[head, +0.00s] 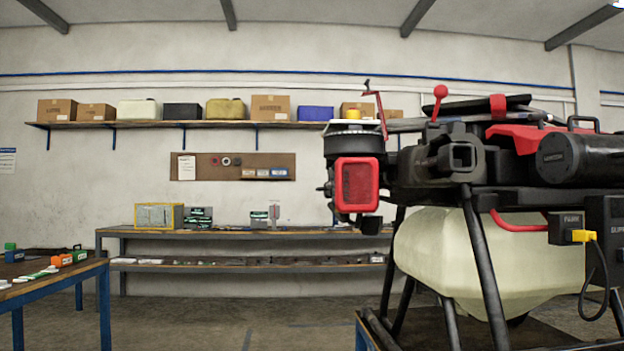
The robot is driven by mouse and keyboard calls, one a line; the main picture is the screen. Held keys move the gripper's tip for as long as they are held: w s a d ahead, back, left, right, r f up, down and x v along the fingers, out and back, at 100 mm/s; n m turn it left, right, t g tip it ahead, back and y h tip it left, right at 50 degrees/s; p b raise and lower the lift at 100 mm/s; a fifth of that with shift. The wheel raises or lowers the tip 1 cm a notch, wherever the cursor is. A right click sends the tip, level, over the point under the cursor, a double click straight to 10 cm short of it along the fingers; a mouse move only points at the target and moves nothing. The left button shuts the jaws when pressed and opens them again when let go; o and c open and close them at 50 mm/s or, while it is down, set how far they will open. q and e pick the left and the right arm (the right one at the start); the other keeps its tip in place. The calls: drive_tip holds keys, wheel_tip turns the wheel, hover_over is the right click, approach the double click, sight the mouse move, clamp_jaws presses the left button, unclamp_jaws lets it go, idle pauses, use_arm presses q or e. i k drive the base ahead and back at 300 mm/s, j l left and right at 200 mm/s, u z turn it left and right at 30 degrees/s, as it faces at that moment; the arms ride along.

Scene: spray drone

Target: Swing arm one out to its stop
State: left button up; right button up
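The spray drone (470,195) stands at the right of the head view on a blue-framed stand, with its right side cut off by the picture edge. A pale tank (480,262) hangs under its black body between dark legs. Black arm parts (490,105) lie along its top, apparently folded. A red ball-topped lever (437,103) stands up there. At its left end is a black unit with a red-framed face (357,184), with a yellow cap (352,114) above it. I cannot tell which arm is arm one. Neither of my grippers is in view.
A blue-framed table (60,285) with small coloured items stands at the left. A workbench (240,233) runs along the back wall under a shelf (200,124) of boxes and cans. A yellow plug and cable (583,236) hang at the drone's right. The floor between is clear.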

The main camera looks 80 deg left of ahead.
sight(343, 174)
drive_tip(key=j+u, duration=0.15)
drive_tip(key=u, duration=2.4)
drive_tip(key=i+j, duration=0.1)
drive_tip(key=i, duration=0.65)
